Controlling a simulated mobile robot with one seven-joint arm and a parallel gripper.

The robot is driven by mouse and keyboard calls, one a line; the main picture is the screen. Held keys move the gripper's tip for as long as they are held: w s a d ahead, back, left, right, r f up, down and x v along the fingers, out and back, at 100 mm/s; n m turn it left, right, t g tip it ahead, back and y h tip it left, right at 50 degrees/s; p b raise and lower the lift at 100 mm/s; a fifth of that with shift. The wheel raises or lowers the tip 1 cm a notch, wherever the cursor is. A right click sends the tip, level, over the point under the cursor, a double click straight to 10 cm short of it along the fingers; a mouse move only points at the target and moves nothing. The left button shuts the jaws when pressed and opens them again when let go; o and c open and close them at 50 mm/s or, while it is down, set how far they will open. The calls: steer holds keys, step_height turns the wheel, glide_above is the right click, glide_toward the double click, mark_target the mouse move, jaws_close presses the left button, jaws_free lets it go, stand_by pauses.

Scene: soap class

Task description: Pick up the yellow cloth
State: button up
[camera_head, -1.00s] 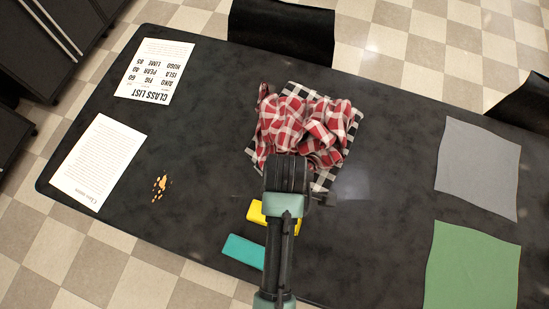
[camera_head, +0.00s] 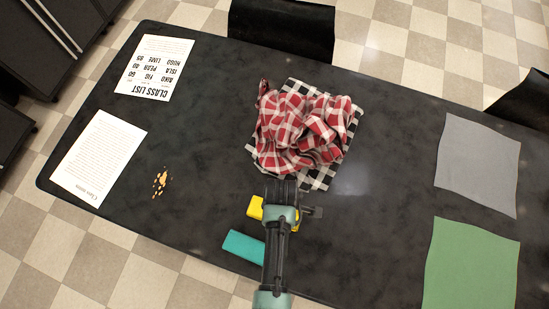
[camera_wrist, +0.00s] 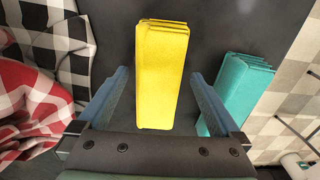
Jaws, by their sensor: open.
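The yellow cloth (camera_wrist: 160,75) is a folded, layered oblong lying on the dark table. In the wrist view it lies ahead of and between the two fingers of my gripper (camera_wrist: 160,95), which is open and empty. In the head view my gripper (camera_head: 283,190) hangs over the yellow cloth (camera_head: 255,208) and hides much of it; a yellow corner shows at its left. I cannot tell the exact height of the fingers above the cloth.
A folded teal cloth (camera_head: 244,247) lies close beside the yellow one, near the table's front edge. A crumpled red checked cloth (camera_head: 305,130) lies on a black-and-white checked one (camera_head: 318,178) just behind. Grey (camera_head: 477,165) and green (camera_head: 470,265) cloths lie right; papers (camera_head: 100,160) and crumbs (camera_head: 160,183) left.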

steer(key=shift+f, duration=0.2)
steer(key=c, duration=1.3)
steer(key=shift+r, duration=0.1)
step_height(320, 180, up, 10)
steer(key=shift+f+p, duration=0.1)
steer(key=shift+p, duration=0.2)
